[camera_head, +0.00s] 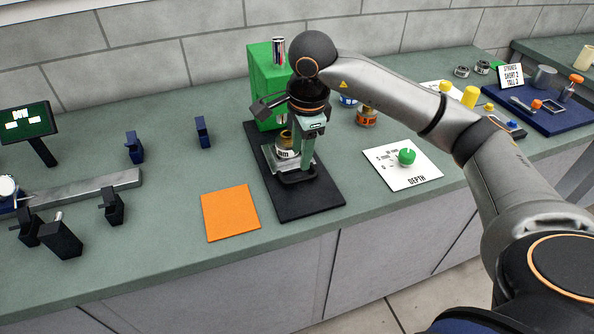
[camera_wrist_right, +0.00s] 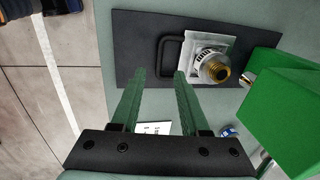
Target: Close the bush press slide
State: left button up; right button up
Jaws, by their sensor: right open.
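The bush press has a green body (camera_head: 264,70) at the back of a black base plate (camera_head: 318,200). Its slide (camera_head: 277,161) sits in front of the body with a white-labelled bush on it and a black loop handle (camera_head: 298,177) at its front. In the right wrist view the silver slide (camera_wrist_right: 190,48) carries the bush with a brass threaded top (camera_wrist_right: 216,69), and the handle (camera_wrist_right: 163,52) faces the gripper. My right gripper (camera_head: 303,157) points down over the slide's front, its green fingers (camera_wrist_right: 160,75) apart and empty, near the handle. Contact cannot be told. My left gripper is not in view.
An orange mat (camera_head: 230,212) lies left of the plate. A white DEPTH card (camera_head: 401,178) with a green knob lies right. An orange-and-brass spool (camera_head: 366,117) stands behind my arm. A blue tray (camera_head: 545,112) is far right; a metal rail (camera_head: 90,188) is left.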

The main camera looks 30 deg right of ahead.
aim_at(298, 179)
jog(key=f, duration=0.2)
jog(key=w+f, duration=0.1)
jog(key=f, duration=0.4)
jog(key=shift+w+d+f, duration=0.1)
jog(key=shift+w+f, duration=0.15)
jog(key=shift+f, duration=0.15)
jog(key=shift+c, duration=0.2)
grip_shut()
dwell(0.8)
